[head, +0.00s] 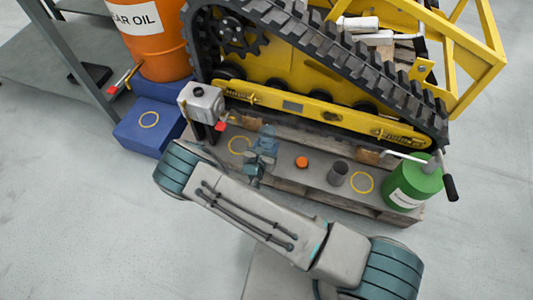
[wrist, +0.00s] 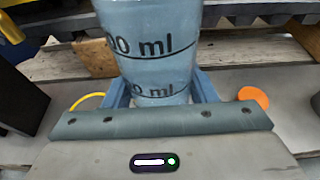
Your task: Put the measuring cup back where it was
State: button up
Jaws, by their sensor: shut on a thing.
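The measuring cup (head: 267,134) is a translucent blue beaker, and its dark "ml" marks show in the wrist view (wrist: 150,45). My gripper (wrist: 160,88) is shut on the cup, with one finger on each side. In the head view my gripper (head: 260,158) is over the grey board on the pallet, between a yellow ring (head: 238,145) and an orange disc (head: 302,162). The cup looks upright. Its base is hidden behind my gripper, so I cannot tell whether it touches the board.
Another yellow ring (head: 361,182) lies between a dark cylinder (head: 338,173) and a green can (head: 413,187). A third ring (head: 149,120) marks the blue step (head: 150,137). The yellow tracked carrier (head: 290,75) rises behind the board.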

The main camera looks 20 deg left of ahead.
aim_at(266, 150)
jog(key=shift+w+a+f, duration=0.15)
jog(key=shift+w+f, duration=0.05)
jog(key=shift+f+b, duration=1.25)
jog(key=shift+f, duration=0.75)
jog(key=shift+r, duration=0.1)
jog(key=o, duration=1.1)
